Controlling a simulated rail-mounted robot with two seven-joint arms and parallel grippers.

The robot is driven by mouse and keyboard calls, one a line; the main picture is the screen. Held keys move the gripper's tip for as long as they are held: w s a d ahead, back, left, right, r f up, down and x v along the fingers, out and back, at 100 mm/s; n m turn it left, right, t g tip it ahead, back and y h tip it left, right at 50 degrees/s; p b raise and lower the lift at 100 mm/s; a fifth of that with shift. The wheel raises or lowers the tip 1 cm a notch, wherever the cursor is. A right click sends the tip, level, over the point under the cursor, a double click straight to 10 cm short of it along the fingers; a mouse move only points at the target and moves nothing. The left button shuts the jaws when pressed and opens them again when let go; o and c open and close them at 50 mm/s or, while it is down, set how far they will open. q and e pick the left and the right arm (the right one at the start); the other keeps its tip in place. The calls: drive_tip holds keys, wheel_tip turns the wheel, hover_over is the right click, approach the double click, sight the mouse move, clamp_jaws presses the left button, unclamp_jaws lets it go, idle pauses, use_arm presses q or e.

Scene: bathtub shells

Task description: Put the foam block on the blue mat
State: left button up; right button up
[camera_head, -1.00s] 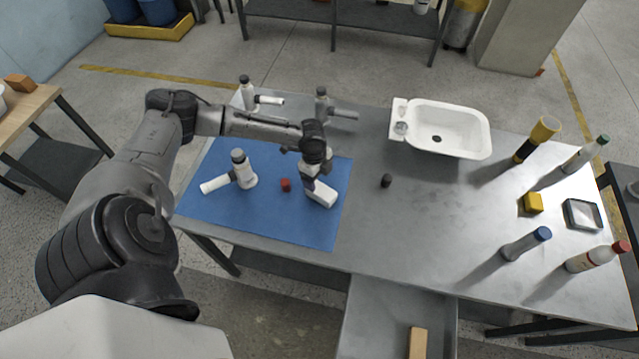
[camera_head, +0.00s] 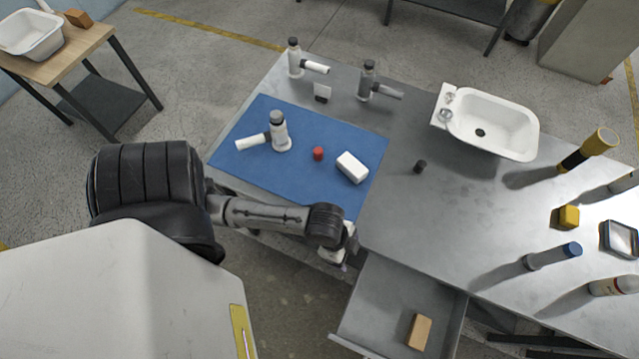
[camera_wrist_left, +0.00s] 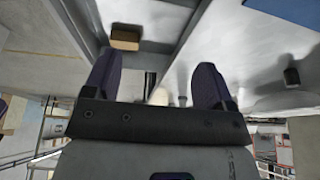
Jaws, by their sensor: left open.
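A white block (camera_head: 352,167), which looks like the foam block, lies flat on the right part of the blue mat (camera_head: 250,180). Nothing holds it. My left gripper (camera_head: 343,252) is past the mat's near right corner, by the table's front edge and clear of the block. In the left wrist view my left gripper (camera_wrist_left: 155,78) has its two dark fingers spread apart, with no object gripped between them. The white block is not recognisable in that view. My right gripper is not in view.
A red cap (camera_head: 318,153) and a white-grey fitting (camera_head: 280,132) are on the mat. An open drawer (camera_head: 375,300) below the table holds a tan block (camera_head: 419,332). A black cap (camera_head: 420,166), a white tub (camera_head: 492,125) and several bottles stand to the right.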

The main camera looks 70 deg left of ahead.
use_arm(q)
drive_tip(key=s+a+r+n+y, duration=0.2)
drive_tip(key=s+n, duration=0.4)
drive_tip(key=shift+r, duration=0.4)
